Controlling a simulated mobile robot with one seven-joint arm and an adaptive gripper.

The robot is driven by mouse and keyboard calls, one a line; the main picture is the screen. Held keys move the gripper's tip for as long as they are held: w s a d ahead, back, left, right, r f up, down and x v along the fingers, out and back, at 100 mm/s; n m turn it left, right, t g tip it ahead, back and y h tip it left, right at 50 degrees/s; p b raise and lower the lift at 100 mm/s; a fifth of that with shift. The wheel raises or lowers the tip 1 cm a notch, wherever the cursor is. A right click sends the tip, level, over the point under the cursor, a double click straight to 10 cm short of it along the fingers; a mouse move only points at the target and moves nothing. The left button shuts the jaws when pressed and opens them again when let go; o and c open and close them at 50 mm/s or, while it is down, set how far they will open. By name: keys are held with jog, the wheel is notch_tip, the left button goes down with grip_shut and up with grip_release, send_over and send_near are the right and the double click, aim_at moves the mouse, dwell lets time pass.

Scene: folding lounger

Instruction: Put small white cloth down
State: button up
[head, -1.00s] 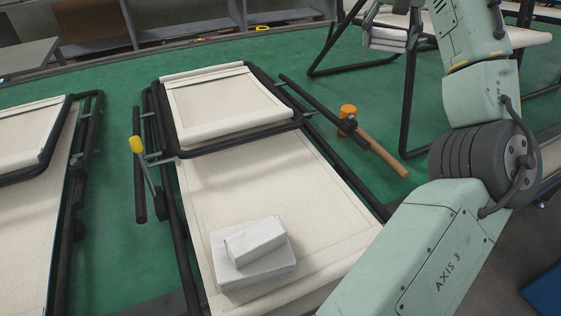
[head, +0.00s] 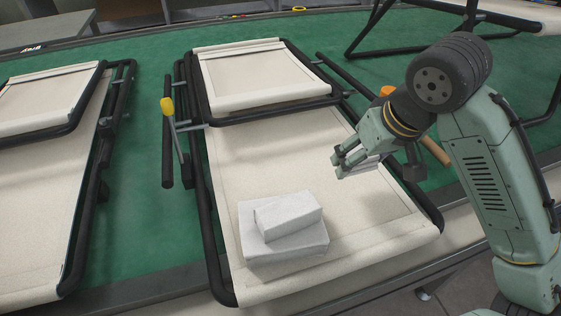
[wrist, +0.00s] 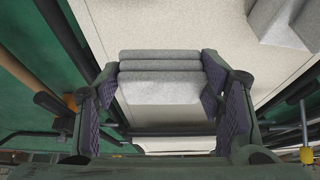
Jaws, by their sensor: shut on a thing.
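My gripper (head: 345,165) is shut on a small white cloth (wrist: 160,78), folded into layers and gripped between the two purple-padded fingers in the wrist view. In the head view only a sliver of this cloth shows beside the fingers. The gripper is above the right side of the middle lounger's cream fabric (head: 240,165). On the lounger's near end lies a larger folded white cloth (head: 285,252) with a smaller folded one (head: 288,214) on top. This stack is left of and nearer than my gripper, and partly shows at the wrist view's upper right.
A raised backrest panel (head: 255,75) with a black frame is at the lounger's far end. A yellow-tipped lever (head: 167,106) stands at its left. Another lounger (head: 40,190) is at the left.

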jog(key=p, duration=0.3)
send_over(280, 161)
jog(key=s, duration=0.2)
jog(key=shift+w+d+f, duration=0.15)
jog(key=shift+d+f, duration=0.3)
jog(key=shift+f, duration=0.2)
jog(key=shift+w+a+f, duration=0.1)
jog(key=shift+a, duration=0.15)
jog(key=shift+f+p, duration=0.35)
jog(key=shift+f, duration=1.45)
jog(key=shift+f, duration=0.15)
jog(key=o, duration=1.2)
jog(key=b+v, duration=0.1)
jog(key=v, duration=1.1)
jog(key=shift+w+r, duration=0.1)
jog(key=shift+r, duration=0.15)
